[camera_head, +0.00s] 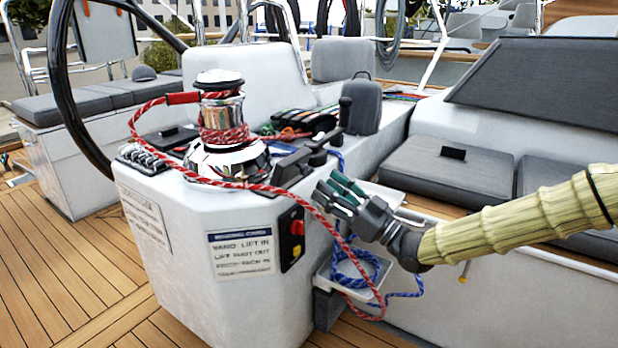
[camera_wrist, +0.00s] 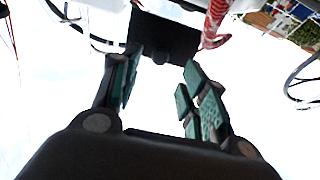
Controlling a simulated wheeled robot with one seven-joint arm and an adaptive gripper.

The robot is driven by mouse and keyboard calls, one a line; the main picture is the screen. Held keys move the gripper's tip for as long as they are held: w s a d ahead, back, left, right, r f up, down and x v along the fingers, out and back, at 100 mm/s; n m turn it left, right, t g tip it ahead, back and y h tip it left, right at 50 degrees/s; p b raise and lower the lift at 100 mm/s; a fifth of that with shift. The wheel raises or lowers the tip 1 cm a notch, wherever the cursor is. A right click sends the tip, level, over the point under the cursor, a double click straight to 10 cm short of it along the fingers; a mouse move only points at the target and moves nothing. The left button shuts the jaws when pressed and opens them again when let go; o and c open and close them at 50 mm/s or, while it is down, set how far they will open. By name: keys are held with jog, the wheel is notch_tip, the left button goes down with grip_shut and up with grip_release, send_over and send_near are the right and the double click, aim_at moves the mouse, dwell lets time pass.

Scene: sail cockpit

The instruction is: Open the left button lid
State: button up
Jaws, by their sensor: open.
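My gripper (camera_head: 338,192) is open and empty at the right side of the white winch console, level with its top edge. In the wrist view its two green-padded fingers (camera_wrist: 160,78) are spread apart. A flat black lid-like piece (camera_wrist: 160,38) shows past the fingertips there, with a small rounded knob at its lower edge; I see no clear contact. In the head view, a dark flat piece (camera_head: 292,168) sits on the console's right top edge, left of my gripper. I cannot tell for sure which dark piece is the left button lid.
A chrome winch (camera_head: 222,125) wrapped in red rope (camera_head: 300,190) stands on the console; the rope hangs close to my gripper. A switch panel (camera_head: 292,238) is on the console's front. A blue rope (camera_head: 355,265) hangs below my gripper. Grey seat cushions (camera_head: 450,172) lie to the right.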

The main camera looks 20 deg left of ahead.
aim_at(306, 170)
jog(key=b+x, duration=0.1)
jog(key=x, duration=0.5)
jog(key=shift+a, duration=0.25)
grip_shut()
